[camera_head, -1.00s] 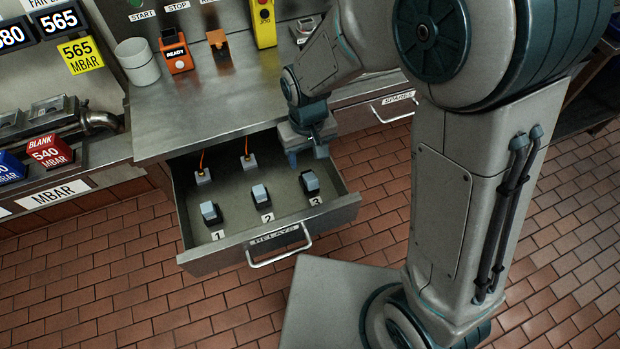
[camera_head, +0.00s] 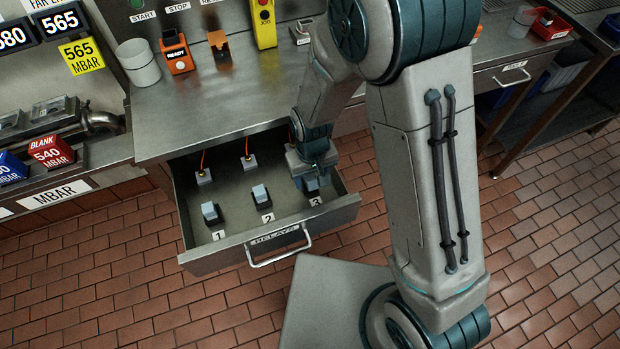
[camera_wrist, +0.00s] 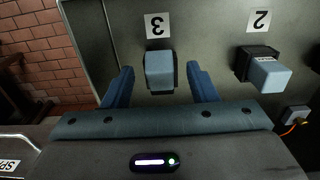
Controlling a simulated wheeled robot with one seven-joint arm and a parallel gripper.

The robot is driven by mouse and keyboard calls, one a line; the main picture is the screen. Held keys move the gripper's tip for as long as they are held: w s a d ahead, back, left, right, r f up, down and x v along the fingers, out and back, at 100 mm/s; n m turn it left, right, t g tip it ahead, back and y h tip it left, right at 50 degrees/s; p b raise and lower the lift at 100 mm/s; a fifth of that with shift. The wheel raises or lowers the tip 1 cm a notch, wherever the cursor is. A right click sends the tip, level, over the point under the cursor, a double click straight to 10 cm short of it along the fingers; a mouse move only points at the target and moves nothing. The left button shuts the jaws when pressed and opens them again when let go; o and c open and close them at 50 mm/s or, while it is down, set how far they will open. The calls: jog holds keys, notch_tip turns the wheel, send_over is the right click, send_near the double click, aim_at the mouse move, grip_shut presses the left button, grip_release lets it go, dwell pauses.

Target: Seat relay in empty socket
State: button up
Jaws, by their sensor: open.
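My gripper (camera_wrist: 161,89) is open in the wrist view, with one blue finger on each side of the relay at label 3 (camera_wrist: 159,70) and a gap on both sides. In the head view my gripper (camera_head: 313,182) is over the right part of the open drawer and hides most of that relay. Relay 2 (camera_head: 260,194) and relay 1 (camera_head: 210,211) sit in black sockets to its left. Relay 2 also shows in the wrist view (camera_wrist: 269,74). Two grey blocks with orange wires, left (camera_head: 203,177) and middle (camera_head: 249,162), stand behind them. Any block behind relay 3 is hidden by my arm.
The drawer (camera_head: 238,247) is pulled out, with its handle (camera_head: 280,252) at the front. On the counter stand a white cup (camera_head: 138,62), an orange READY box (camera_head: 177,58) and a yellow button box (camera_head: 263,24).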

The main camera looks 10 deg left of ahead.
aim_at(311, 179)
jog(key=shift+c, duration=0.3)
grip_shut()
jog(key=shift+r, duration=0.15)
jog(key=shift+r, duration=0.65)
notch_tip(311, 179, up, 2)
jog(key=shift+r, duration=0.25)
jog(key=d+r+b, duration=0.1)
jog(key=d+r, duration=0.6)
jog(key=d, duration=0.4)
jog(key=shift+d, duration=0.35)
